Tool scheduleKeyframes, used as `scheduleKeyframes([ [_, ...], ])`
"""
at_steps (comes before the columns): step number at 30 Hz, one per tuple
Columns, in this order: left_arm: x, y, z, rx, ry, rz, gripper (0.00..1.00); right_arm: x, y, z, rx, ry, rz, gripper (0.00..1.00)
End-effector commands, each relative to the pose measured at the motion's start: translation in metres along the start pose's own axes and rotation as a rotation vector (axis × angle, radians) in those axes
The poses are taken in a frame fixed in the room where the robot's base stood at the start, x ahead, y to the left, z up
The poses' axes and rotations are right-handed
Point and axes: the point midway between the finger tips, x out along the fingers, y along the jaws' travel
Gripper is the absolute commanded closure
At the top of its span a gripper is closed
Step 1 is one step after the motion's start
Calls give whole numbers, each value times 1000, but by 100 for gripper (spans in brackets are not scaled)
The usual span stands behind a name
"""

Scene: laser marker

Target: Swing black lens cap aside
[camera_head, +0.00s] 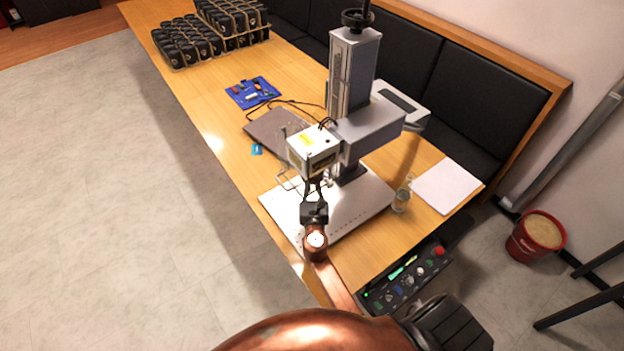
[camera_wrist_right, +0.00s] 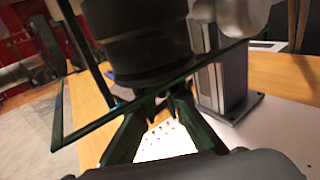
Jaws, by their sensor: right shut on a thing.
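The laser marker's white head (camera_head: 313,150) hangs from its grey arm above a perforated metal plate (camera_head: 350,208). My right gripper (camera_head: 314,187) reaches up from the front, directly below the head. In the right wrist view, a black round lens barrel (camera_wrist_right: 140,28) fills the top, with the black lens cap (camera_wrist_right: 150,78) at its underside. The fingers of my right gripper (camera_wrist_right: 160,100) meet at the cap's near edge and are shut on it; the exact contact is dark. The cap is hidden in the head view. My left gripper is not in view.
A thin dark frame (camera_wrist_right: 120,112) crosses close around the lens and fingers. The grey column (camera_head: 352,75) stands behind. A control box (camera_head: 405,278), a small glass jar (camera_head: 401,199) and a white sheet (camera_head: 446,186) lie to the right; a dark laptop (camera_head: 270,130) lies behind left.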

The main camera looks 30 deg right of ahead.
Motion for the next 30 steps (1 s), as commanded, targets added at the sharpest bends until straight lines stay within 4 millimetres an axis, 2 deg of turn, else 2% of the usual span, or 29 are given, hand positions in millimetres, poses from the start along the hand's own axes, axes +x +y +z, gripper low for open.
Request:
scheduleKeyframes([
  [9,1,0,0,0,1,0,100,1,1,0,1,1,-14,100],
  [21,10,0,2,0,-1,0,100,15,-6,-1,1,0,-258,100],
  [30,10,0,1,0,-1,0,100,15,-6,0,0,0,-275,100],
])
